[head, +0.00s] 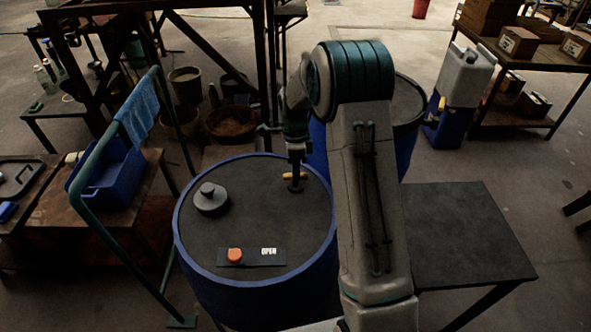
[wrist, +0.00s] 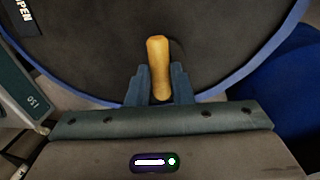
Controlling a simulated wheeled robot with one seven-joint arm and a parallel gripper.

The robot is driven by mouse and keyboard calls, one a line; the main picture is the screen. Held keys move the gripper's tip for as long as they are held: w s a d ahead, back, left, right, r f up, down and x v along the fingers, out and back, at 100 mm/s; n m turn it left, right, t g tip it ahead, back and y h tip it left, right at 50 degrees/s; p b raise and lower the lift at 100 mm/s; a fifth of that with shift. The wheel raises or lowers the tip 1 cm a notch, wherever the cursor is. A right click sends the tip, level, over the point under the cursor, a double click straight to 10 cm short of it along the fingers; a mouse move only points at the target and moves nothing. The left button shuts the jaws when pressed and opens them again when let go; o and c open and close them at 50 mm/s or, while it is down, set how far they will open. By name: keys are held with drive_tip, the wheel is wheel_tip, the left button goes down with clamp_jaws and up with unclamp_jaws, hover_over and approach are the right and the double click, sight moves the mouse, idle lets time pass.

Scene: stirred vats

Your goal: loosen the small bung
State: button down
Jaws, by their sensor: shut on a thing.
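The small bung shows as a yellow-tan bar grip (head: 288,177) on the dark lid (head: 255,215) of a blue-rimmed vat, toward the lid's right side. In the wrist view the bar (wrist: 158,52) stands between the two fingers and sticks out past their tips. My gripper (head: 295,183) points down at the lid and is shut on the bar; its fingers (wrist: 160,88) press on both sides. The bung's body under the bar is hidden, so I cannot tell how it is seated.
A larger grey bung (head: 211,198) sits on the lid's left. A plate with an orange knob (head: 235,255) and an "OPEN" label (head: 268,251) lies at the front of the lid. A green rail (head: 118,180) stands left; a bare dark table (head: 460,230) stands right.

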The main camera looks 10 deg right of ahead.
drive_tip(key=n, duration=0.4)
drive_tip(key=shift+a+h+b, duration=0.1)
drive_tip(key=shift+h+b, duration=0.2)
drive_tip(key=shift+h, duration=0.1)
drive_tip(key=n+b, duration=0.1)
drive_tip(key=n, duration=0.3)
drive_tip(key=shift+a+n+h, duration=0.1)
drive_tip(key=shift+n+h, duration=0.3)
drive_tip(key=n+t+b, duration=0.1)
drive_tip(key=n, duration=0.3)
drive_tip(key=shift+a+n+h, duration=0.1)
drive_tip(key=shift+n+h, duration=0.2)
drive_tip(key=shift+n+t+b, duration=0.4)
drive_tip(key=shift+n, duration=1.6)
drive_tip(key=shift+r, duration=0.1)
drive_tip(key=c, duration=1.3)
unclamp_jaws()
wheel_tip(320, 180, up, 14)
drive_tip(key=a, duration=0.2)
drive_tip(key=shift+w+a+f, duration=0.2)
drive_tip(key=shift+a+f, duration=0.05)
drive_tip(key=shift+a, duration=0.15)
